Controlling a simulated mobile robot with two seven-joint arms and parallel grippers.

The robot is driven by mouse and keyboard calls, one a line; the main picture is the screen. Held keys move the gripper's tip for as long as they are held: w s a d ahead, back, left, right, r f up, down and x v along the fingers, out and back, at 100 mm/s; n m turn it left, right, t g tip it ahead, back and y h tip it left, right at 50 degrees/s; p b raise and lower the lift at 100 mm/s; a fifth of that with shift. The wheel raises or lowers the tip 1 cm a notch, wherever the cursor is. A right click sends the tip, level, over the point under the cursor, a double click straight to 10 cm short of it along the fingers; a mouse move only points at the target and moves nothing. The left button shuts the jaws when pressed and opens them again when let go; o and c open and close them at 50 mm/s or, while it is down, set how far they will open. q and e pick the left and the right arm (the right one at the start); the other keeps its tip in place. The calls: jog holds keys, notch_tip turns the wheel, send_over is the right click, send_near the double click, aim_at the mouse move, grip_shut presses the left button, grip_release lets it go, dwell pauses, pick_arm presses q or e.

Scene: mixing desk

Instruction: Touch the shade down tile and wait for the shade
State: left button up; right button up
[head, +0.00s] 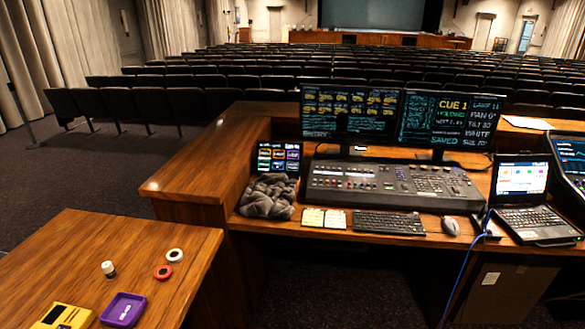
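A small dark touch panel (279,157) with rows of coloured tiles stands at the left end of the desk. Its tile labels are too small to read, so I cannot tell which tile is shade down. A crumpled grey cloth (267,197) lies right in front of the panel and hides its lower part. A large pale screen (373,13) is at the far front of the hall; I cannot make out a shade. Neither of my grippers is in view.
A mixing console (393,184), two monitors (350,115), a keyboard (388,223), mouse (451,226) and laptop (533,221) crowd the desk. A raised wooden ledge (200,176) borders the panel's left.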

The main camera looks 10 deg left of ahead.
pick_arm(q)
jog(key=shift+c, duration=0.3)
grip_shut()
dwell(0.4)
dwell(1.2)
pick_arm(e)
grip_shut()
